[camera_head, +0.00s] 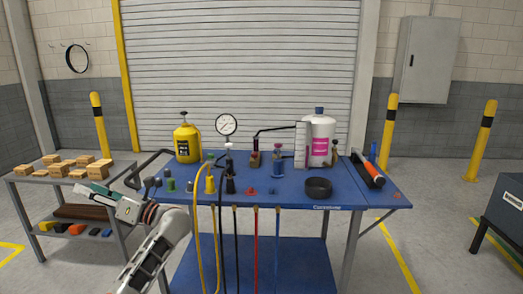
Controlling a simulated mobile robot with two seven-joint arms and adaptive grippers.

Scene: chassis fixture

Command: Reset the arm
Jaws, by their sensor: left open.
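My left arm (155,255) comes up from the bottom edge, left of centre. My left gripper (92,192) is open and points left, in front of the gap between the blue cart (335,206) and the grey shelf table. Nothing shows between its fingers, though they are small here. My right gripper is out of view.
The cart holds a yellow tank (187,142), a pressure gauge (226,124), a white bottle (320,140) and a black ring (318,187). A black handle (133,177) and hanging hoses (256,250) are near my arm. Boxes lie on the grey table (20,179).

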